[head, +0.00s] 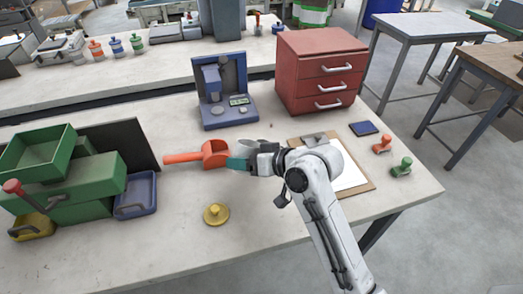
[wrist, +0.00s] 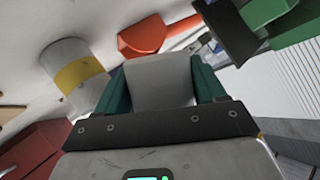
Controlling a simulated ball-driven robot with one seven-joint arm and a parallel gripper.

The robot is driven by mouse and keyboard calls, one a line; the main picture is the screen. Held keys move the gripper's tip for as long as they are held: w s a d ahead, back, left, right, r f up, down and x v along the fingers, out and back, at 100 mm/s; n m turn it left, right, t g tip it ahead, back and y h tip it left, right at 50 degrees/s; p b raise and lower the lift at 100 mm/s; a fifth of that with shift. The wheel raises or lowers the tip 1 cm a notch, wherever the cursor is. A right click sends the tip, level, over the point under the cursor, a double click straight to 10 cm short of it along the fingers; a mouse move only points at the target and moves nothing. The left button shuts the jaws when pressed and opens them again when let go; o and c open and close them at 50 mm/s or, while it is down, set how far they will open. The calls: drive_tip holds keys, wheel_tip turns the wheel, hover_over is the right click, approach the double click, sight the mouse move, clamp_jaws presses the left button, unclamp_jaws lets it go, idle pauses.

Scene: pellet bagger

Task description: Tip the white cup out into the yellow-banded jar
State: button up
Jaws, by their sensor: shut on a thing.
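In the wrist view the white cup (wrist: 158,82) is between the two green fingers of my gripper (wrist: 158,85), which is shut on it. The cup's inside is not visible, so I cannot tell what it holds or how far it is tilted. The jar with the yellow band (wrist: 80,73) stands left of the cup in the wrist view, apart from it. In the head view my gripper (head: 240,162) is above the bench, beside the orange scoop (head: 215,153). The jar and cup cannot be made out clearly there, near my wrist.
The blue scale-like device (head: 222,95) and red drawer cabinet (head: 318,75) stand behind. Green bins (head: 75,180), a blue tray (head: 136,197) and a yellow knobbed piece (head: 215,214) are left and in front. A clipboard (head: 352,176) lies right.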

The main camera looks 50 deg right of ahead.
drive_tip(key=shift+n+h, duration=0.5)
drive_tip(key=shift+n, duration=0.2)
drive_tip(key=f+b, duration=0.1)
drive_tip(key=f, duration=0.1)
drive_tip(key=a+f+b, duration=0.1)
drive_tip(key=f+b, duration=0.1)
drive_tip(key=shift+s+a+f, duration=0.1)
drive_tip(key=shift+a+f, duration=0.05)
drive_tip(key=shift+f, duration=0.25)
drive_tip(key=shift+s+a+f+n+t+h+b, duration=0.15)
drive_tip(key=shift+a+n+t+h+b, duration=0.15)
drive_tip(key=shift+a+n+h+b, duration=0.25)
drive_tip(key=shift+a+r+n+h, duration=0.4)
drive_tip(key=shift+r+n+h, duration=0.15)
drive_tip(key=shift+r+n, duration=0.1)
drive_tip(key=shift+t, duration=0.3)
drive_tip(key=shift+s, duration=0.1)
